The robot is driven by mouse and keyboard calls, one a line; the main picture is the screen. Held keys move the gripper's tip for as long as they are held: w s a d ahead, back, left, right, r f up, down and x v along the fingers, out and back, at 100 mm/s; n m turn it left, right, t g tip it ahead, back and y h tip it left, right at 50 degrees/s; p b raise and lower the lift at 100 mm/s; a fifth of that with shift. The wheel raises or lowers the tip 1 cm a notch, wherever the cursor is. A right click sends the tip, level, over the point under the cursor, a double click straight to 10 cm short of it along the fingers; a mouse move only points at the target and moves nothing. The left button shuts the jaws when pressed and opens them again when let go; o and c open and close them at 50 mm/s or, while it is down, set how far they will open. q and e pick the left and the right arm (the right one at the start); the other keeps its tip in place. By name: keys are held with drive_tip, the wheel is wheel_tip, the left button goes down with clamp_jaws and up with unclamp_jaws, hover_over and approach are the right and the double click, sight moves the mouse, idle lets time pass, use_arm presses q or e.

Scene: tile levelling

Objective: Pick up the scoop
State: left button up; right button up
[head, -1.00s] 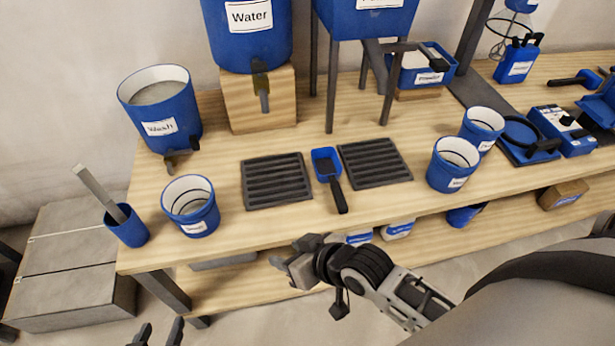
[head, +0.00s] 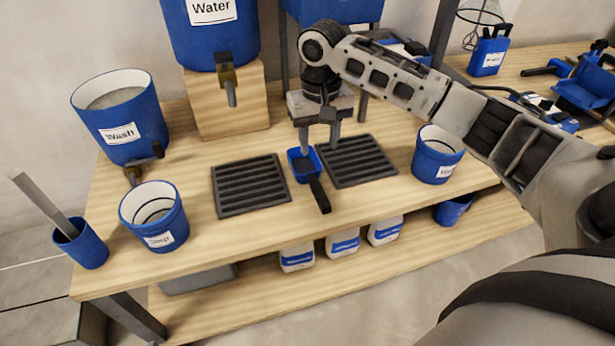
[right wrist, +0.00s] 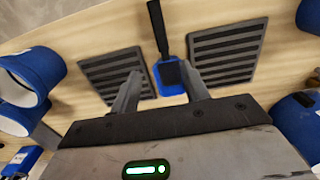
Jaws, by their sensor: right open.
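The scoop (head: 305,163) has a blue pan and a black handle (head: 320,195). It lies on the wooden bench between two dark slotted racks, with its handle toward the front edge. My right gripper (head: 319,146) points down above the scoop's pan, open and empty. In the right wrist view the scoop (right wrist: 172,78) shows between and beyond the two fingers (right wrist: 160,92); the handle points away from the gripper. I cannot tell the exact height of the fingers over the pan. The left gripper is not visible in the head view.
The left rack (head: 250,185) and right rack (head: 356,161) flank the scoop. A Wash bucket (head: 122,118), a labelled bucket (head: 154,217) and a cup with a bar (head: 82,243) stand at left. Another bucket (head: 438,155) stands at right. The Water tank (head: 212,35) is behind.

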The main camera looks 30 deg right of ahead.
sight(316, 183)
wheel_tip(316, 183, down, 8)
drive_tip(key=shift+b, duration=0.75)
drive_tip(key=shift+f, duration=0.55)
drive_tip(key=f, duration=0.1)
drive_tip(key=f+b, duration=0.1)
drive_tip(key=f, duration=0.1)
drive_tip(key=shift+a+f, duration=0.25)
drive_tip(key=shift+f, duration=0.1)
drive_tip(key=shift+f+b, duration=0.3)
drive_tip(key=shift+f, duration=0.15)
drive_tip(key=c, duration=0.8)
drive_tip(key=shift+r, duration=0.1)
clamp_jaws()
